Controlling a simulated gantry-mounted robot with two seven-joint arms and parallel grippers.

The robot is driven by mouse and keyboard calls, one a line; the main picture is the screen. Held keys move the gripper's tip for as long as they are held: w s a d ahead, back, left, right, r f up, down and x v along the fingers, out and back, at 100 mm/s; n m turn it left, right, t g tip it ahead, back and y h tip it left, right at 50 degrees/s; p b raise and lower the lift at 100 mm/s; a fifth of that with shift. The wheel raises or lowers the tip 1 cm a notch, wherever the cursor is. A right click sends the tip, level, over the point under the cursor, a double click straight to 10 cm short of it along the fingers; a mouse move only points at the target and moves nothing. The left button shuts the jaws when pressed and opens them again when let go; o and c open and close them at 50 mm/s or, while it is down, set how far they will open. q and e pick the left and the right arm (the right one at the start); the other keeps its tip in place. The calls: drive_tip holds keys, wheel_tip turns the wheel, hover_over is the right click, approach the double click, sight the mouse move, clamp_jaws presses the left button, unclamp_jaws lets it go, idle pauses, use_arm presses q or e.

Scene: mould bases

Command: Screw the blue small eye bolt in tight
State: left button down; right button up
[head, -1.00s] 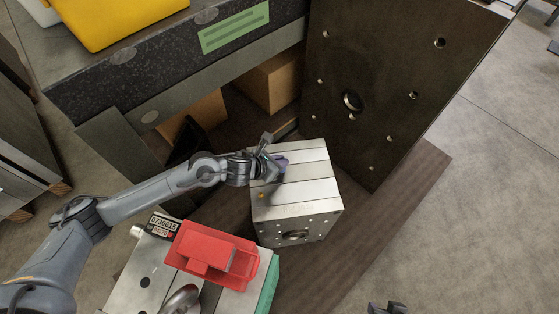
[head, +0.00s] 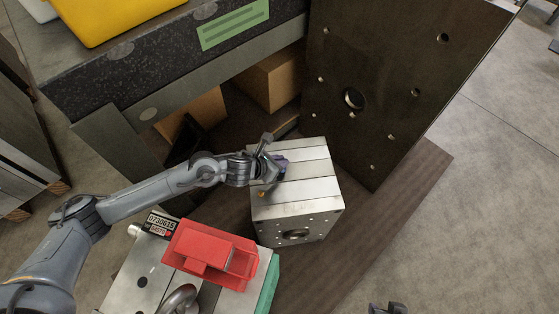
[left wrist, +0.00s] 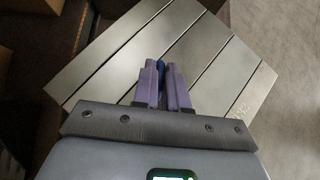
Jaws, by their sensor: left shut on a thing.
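The blue small eye bolt (left wrist: 161,66) shows as a small blue piece between the purple fingers of my left gripper (left wrist: 166,72) in the left wrist view. Most of it is hidden by the fingers, and its thread is out of sight. The gripper is shut on it over the top of the silver mould base (head: 308,190). In the head view my left gripper (head: 279,163) is at the block's top face, left of its middle. I cannot tell how deep the bolt sits. Part of my right gripper (head: 388,308) shows at the bottom edge.
A large dark plate (head: 385,80) stands behind the silver block. A stone-topped bench (head: 150,65) is at back left. The wooden board (head: 370,225) is clear to the right.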

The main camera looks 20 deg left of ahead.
use_arm(q)
drive_tip(key=shift+f, duration=0.25)
drive_tip(key=c, duration=1.1)
unclamp_jaws()
